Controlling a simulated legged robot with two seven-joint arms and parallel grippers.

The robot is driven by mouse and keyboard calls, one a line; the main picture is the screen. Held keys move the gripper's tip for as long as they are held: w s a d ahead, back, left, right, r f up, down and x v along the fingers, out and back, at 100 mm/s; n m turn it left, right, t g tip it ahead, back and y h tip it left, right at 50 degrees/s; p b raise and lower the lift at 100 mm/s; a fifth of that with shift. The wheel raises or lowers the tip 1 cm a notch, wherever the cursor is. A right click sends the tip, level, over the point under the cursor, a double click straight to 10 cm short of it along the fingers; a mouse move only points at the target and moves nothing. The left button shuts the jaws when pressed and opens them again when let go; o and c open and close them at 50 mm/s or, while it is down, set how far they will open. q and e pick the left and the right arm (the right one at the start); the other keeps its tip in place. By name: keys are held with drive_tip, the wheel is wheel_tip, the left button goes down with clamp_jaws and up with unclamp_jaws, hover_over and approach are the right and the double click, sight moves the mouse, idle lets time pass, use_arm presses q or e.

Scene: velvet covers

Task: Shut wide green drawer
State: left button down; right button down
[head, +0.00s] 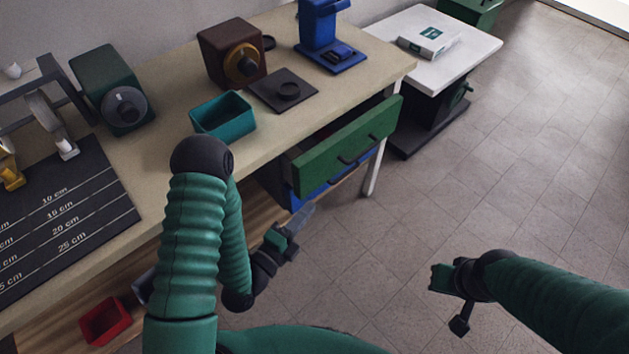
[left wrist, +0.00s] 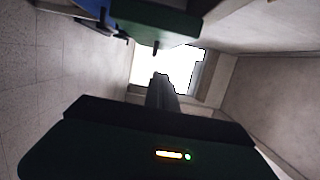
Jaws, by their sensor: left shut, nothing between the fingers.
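A green drawer shape (left wrist: 155,22) also shows at the top of the left wrist view. My left gripper (head: 305,215) is shut and empty, below and in front of the drawer, apart from it. Its closed fingers (left wrist: 161,90) show in the left wrist view. My right gripper (head: 447,290) is over the floor at the lower right, well away from the drawer; its finger opening is unclear.
A blue drawer (head: 300,196) sits beneath the green one. The bench (head: 290,130) carries a teal bin (head: 222,115), a dark plate (head: 283,90) and several machines. A white-topped table (head: 455,60) stands behind right. The tiled floor (head: 420,220) in front is clear.

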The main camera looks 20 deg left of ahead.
sight(314, 178)
use_arm(q)
drive_tip(key=w+b, duration=0.1)
drive_tip(key=w, duration=0.2)
drive_tip(key=w+b, duration=0.1)
drive_tip(key=w, duration=0.2)
drive_tip(key=w+b, duration=0.1)
drive_tip(key=w, duration=0.3)
drive_tip(key=shift+w+a, duration=0.1)
drive_tip(key=shift+a, duration=0.2)
drive_tip(key=shift+w, duration=0.1)
drive_tip(key=w+a, duration=0.1)
drive_tip(key=w+a+b, duration=0.1)
drive_tip(key=a, duration=0.1)
drive_tip(key=w+a, duration=0.1)
drive_tip(key=a, duration=0.1)
drive_tip(key=shift+b, duration=0.4)
drive_tip(key=shift+w+r, duration=0.1)
drive_tip(key=shift+r, duration=0.05)
